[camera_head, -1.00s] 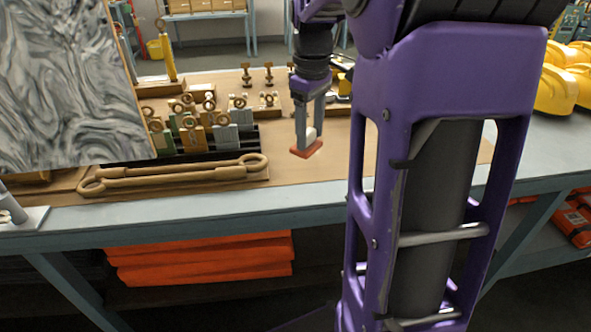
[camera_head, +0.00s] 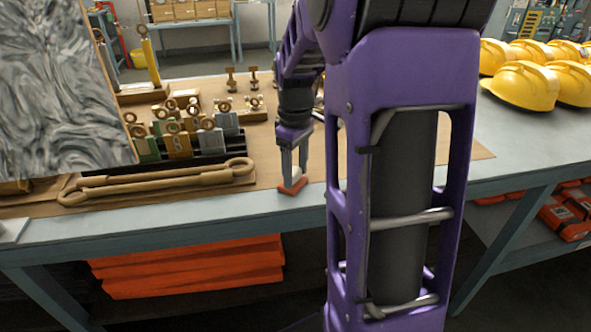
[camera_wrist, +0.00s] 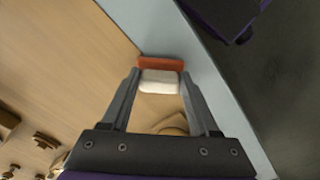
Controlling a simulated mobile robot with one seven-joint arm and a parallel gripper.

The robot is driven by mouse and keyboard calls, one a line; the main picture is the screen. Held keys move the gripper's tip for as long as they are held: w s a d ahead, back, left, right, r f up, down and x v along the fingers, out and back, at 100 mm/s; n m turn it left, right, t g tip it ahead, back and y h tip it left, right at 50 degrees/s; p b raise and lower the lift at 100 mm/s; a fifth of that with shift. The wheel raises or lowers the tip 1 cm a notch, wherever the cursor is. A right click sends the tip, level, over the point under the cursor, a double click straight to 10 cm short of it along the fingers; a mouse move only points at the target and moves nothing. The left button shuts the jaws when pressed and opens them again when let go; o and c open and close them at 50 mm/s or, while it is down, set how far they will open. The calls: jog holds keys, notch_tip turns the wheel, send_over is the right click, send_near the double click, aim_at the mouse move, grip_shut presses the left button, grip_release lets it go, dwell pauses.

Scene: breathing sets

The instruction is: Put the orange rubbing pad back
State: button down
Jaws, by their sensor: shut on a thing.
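The orange rubbing pad (camera_head: 292,187) is an orange-red slab with a pale block on its upper side. My gripper (camera_head: 294,168) points down and is shut on the pale part, with the orange face underneath. It is near the front edge of the workbench, to the right of the long wooden wrench-like tool. In the wrist view the pad (camera_wrist: 160,63) shows beyond the fingertips, with the white part between the fingers (camera_wrist: 159,82). I cannot tell whether the pad touches the bench.
A wooden wrench-like tool (camera_head: 160,182) lies on the brown board (camera_head: 465,153). Behind it stands a rack of coloured blocks with rings (camera_head: 178,142). A grey marbled panel (camera_head: 65,95) stands at left. Yellow helmets (camera_head: 525,83) sit at right. Orange folded items (camera_head: 185,267) lie under the bench.

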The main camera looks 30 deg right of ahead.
aim_at(295, 173)
jog(key=shift+c, duration=0.7)
grip_release()
jog(key=shift+r, duration=0.1)
notch_tip(295, 173, up, 12)
jog(key=p, duration=0.2)
